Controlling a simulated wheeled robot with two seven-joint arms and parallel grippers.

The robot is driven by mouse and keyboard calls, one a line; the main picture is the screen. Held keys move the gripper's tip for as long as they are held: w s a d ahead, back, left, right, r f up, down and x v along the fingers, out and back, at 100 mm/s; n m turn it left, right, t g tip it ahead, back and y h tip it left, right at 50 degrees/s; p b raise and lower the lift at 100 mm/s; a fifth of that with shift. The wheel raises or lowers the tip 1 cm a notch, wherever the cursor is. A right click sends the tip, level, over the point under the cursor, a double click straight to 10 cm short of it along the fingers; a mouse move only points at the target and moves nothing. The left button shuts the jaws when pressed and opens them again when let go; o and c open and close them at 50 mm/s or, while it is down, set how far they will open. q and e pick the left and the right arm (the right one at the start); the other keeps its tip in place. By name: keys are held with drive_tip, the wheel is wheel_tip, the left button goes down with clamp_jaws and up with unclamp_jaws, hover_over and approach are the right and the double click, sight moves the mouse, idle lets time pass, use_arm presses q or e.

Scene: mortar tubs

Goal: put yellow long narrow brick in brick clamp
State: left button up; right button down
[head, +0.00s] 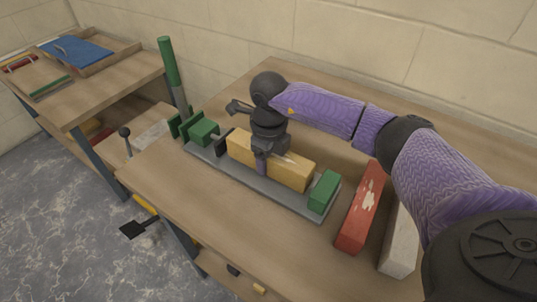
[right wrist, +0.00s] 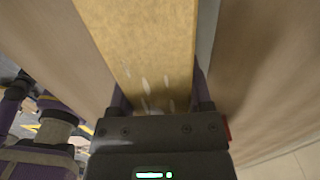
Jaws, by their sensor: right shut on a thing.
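The yellow long narrow brick (head: 294,170) lies lengthwise over the grey bed of the brick clamp (head: 281,195), between its green jaw blocks. A green block (head: 324,191) stands at the clamp's right end, and another green block (head: 204,132) with a dark plate stands at the left end. In the right wrist view the brick (right wrist: 145,50) runs between the two fingers. I cannot tell whether the brick touches the bed. My left gripper is not in view.
A red brick (head: 361,208) and a pale grey brick (head: 400,240) lie right of the clamp on the wooden bench (head: 190,205). A green post (head: 169,62) rises behind the clamp's left end. A second table (head: 110,78) with a blue item stands at the left.

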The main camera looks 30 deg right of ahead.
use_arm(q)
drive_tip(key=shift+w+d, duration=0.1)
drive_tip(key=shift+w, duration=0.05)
use_arm(e)
drive_tip(key=shift+f, duration=0.15)
use_arm(q)
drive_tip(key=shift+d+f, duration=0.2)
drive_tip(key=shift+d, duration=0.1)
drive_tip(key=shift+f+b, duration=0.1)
drive_tip(key=shift+b, duration=0.2)
use_arm(e)
drive_tip(key=shift+f, duration=0.3)
drive_tip(key=shift+c, duration=1.6)
unclamp_jaws()
drive_tip(key=shift+o, duration=1.2)
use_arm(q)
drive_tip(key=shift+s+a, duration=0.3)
use_arm(e)
drive_tip(key=shift+o, duration=0.4)
